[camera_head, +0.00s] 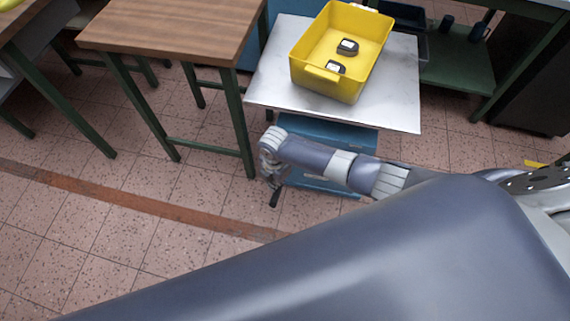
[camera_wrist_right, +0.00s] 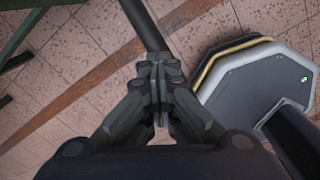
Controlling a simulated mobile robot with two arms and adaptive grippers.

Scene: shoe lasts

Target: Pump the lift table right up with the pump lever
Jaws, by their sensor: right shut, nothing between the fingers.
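The lift table (camera_head: 400,100) has a silver top and blue parts beneath it, in the upper middle of the head view. My right gripper (camera_head: 272,182) is low beside its left front corner, below the top. In the right wrist view, its fingers (camera_wrist_right: 158,78) are shut with nothing between them. A dark bar (camera_wrist_right: 141,22) runs up from just beyond the fingertips. It may be the pump lever; I cannot tell whether the fingers touch it. My right forearm hides part of the lift table's front. My left gripper is out of view.
A yellow crate (camera_head: 308,73) with two dark items stands on the lift table. A wooden-topped table (camera_head: 170,25) with green legs stands close on the left. A green shelf (camera_head: 455,65) is at the back right. Tiled floor is open at the lower left.

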